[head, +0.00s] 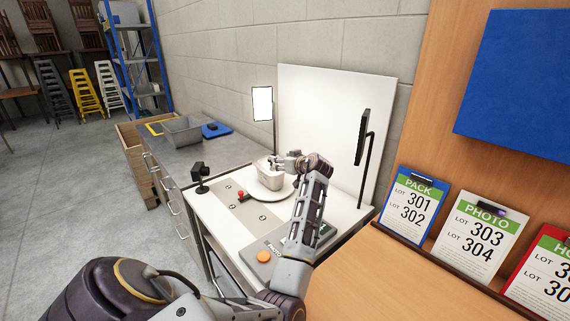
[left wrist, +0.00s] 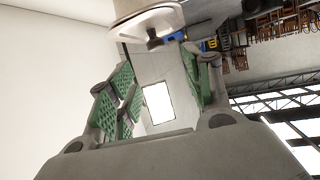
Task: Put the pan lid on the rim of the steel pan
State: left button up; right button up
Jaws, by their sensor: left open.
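A pale, box-shaped pan (head: 268,180) stands on the round white turntable (head: 265,194) in the head view; I take it as the steel pan. My left gripper (head: 279,162) is just above and beside its upper right side, and covers part of its top. In the left wrist view my left gripper (left wrist: 162,95) is open, its green pads apart with nothing between them. A pale rimmed shape (left wrist: 150,27) at the top of that view lies beyond the fingertips, perhaps the pan or its lid. I cannot make out the lid as a separate piece. My right gripper is not in view.
A lit panel (head: 262,104) stands behind the pan, a dark upright panel (head: 362,137) to its right, and a small black camera (head: 200,177) to its left. A grey bin (head: 184,132) stands farther left.

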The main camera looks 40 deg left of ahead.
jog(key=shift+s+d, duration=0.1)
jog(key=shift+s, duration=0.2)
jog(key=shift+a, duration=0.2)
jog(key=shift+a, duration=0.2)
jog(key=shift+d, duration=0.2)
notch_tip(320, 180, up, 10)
jog(key=p, duration=1)
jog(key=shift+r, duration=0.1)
